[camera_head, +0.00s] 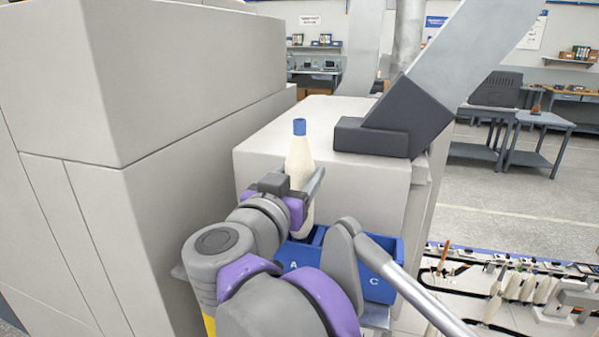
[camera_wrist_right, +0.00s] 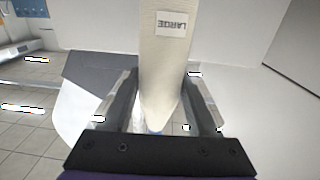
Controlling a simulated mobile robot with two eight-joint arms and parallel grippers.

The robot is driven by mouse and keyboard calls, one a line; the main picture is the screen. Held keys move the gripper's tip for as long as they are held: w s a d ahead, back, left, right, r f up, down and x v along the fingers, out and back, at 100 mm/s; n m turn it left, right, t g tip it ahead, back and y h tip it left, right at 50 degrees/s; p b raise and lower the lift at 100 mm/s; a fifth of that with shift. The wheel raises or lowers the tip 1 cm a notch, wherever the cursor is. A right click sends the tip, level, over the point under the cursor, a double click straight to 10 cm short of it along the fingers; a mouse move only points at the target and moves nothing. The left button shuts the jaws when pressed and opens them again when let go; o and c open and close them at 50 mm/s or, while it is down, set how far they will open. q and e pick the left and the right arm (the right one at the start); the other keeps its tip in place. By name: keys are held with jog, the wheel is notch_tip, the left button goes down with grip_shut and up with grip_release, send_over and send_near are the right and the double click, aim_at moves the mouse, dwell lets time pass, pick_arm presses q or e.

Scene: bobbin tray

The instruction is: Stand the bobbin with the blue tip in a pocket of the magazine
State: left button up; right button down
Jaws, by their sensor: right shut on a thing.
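A cream, tapering bobbin with a blue tip (camera_head: 300,156) stands upright in my right gripper (camera_head: 297,188), tip up, above a blue bin (camera_head: 375,289). My right gripper is shut on the bobbin. In the right wrist view the bobbin (camera_wrist_right: 162,75) lies between both fingers of the gripper (camera_wrist_right: 163,103). It carries a label reading LARGE, upside down there, and a little blue shows at its narrow end. The blue bin shows the letters A and C; my arm hides its middle. I cannot tell whether this bin is the magazine. My left gripper is not in view.
A large grey cabinet (camera_head: 150,75) stands close on the left. A pale machine block (camera_head: 350,190) is behind the bobbin, with a dark-footed slanted column (camera_head: 385,138) on it. A line with several pale bobbins (camera_head: 525,287) runs at lower right. Open floor lies beyond.

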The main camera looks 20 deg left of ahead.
jog(key=shift+f+b, duration=1.85)
jog(key=shift+f, duration=1.75)
jog(key=shift+c, duration=0.5)
grip_release()
